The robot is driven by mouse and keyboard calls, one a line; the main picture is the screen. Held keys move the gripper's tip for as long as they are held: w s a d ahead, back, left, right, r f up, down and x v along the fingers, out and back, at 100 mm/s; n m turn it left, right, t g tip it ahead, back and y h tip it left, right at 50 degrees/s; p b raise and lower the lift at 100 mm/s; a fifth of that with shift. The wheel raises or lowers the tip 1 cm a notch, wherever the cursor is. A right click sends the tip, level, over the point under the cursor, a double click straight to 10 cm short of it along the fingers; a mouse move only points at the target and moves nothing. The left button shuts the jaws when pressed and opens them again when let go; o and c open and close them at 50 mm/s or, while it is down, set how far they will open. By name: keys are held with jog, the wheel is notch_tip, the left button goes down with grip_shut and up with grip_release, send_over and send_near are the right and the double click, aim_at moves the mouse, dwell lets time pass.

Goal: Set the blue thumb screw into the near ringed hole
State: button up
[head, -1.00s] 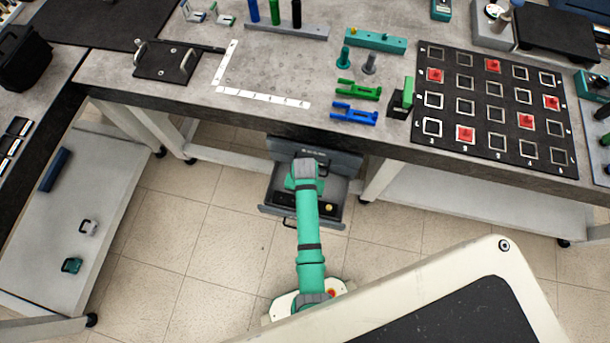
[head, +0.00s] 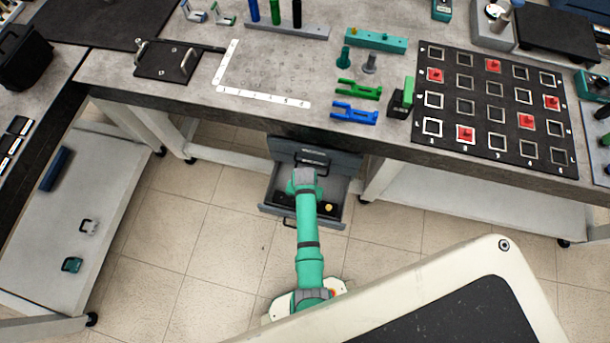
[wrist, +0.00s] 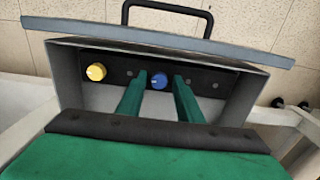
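The blue thumb screw (wrist: 159,81) stands in a dark strip (wrist: 108,70) inside the open drawer, in the wrist view. My gripper (wrist: 160,80) is open, with its green fingers on the left and right of the blue screw; a narrow gap shows on each side. In the head view my arm covers the blue screw and the fingertips. A yellow screw (wrist: 96,72) stands in the same strip to the left, and also shows in the head view (head: 329,208). Small grey spots show along the strip; I cannot tell which hole is the near ringed one.
The grey drawer (wrist: 255,95) has a raised front with a black handle (wrist: 165,8), and its walls surround my fingers. The worktop (head: 290,75) above holds a black grid board (head: 480,88), a teal block (head: 375,40) and green and blue brackets. Floor beside the drawer is clear.

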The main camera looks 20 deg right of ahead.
jog(key=shift+d, duration=0.1)
grip_shut()
jog(key=shift+w+r, duration=0.1)
jog(key=shift+r, duration=1.65)
jog(key=shift+r, duration=1.6)
